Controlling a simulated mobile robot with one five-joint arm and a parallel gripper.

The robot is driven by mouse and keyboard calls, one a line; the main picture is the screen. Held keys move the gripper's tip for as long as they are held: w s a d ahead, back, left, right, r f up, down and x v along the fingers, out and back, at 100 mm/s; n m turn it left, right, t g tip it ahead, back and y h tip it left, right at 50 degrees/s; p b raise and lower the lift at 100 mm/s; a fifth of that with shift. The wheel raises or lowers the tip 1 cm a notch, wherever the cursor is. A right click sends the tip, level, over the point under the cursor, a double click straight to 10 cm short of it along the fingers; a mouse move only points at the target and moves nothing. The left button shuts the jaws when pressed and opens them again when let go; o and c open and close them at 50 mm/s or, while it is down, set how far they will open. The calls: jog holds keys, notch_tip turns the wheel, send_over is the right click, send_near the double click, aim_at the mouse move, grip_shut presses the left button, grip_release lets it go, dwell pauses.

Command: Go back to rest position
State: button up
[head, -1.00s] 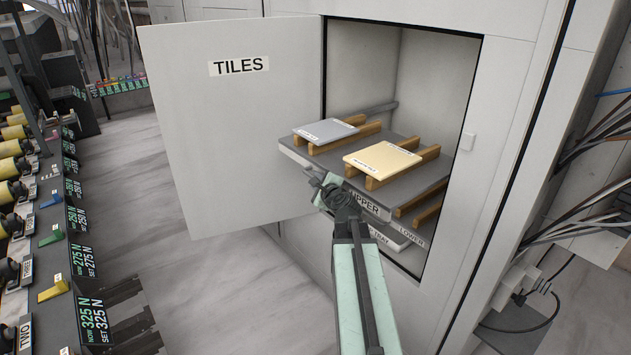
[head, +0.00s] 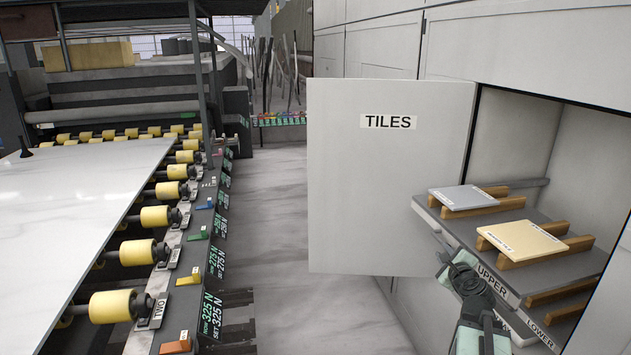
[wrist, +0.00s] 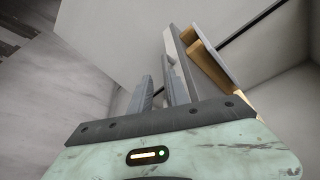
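The upper tray sticks out of the cabinet and bears a grey tile (head: 463,197) and a cream tile (head: 522,239) on wooden rails. A lower tray (head: 540,322) shows in part below it.
The open cabinet door (head: 390,200), marked TILES, stands left of my gripper. Farther left is a roller bench (head: 140,252) with a large white slab (head: 70,205) and coloured levers. Bare floor (head: 280,220) lies between bench and door.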

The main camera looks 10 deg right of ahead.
jog(key=w+a+f+n+y, duration=0.1)
jog(key=w+a+n+y, duration=0.15)
jog(key=a, duration=0.75)
jog(key=w+a+f+n+y, duration=0.1)
jog(key=w+a+n+y, duration=0.15)
jog(key=a, duration=0.75)
jog(key=s+a+f+n+g+y, duration=0.1)
jog(key=a+f+n+g, duration=0.15)
jog(key=a, duration=0.45)
jog(key=a+f+n+g+y, duration=0.1)
jog(key=a+f+n+g, duration=0.1)
jog(key=a+f+n, duration=0.3)
jog(key=s+a+f+n+g, duration=0.6)
jog(key=s+a+n, duration=0.2)
jog(key=s, duration=0.1)
jog(key=s+d+f+n+g+h, duration=0.3)
jog(key=s+d+n, duration=0.3)
jog(key=s, duration=0.4)
jog(key=shift+s+d+g+h, duration=0.2)
jog(key=shift+d+g+h, duration=0.1)
jog(key=shift+g, duration=0.45)
jog(key=shift+a+n, duration=0.15)
jog(key=shift+n, duration=0.1)
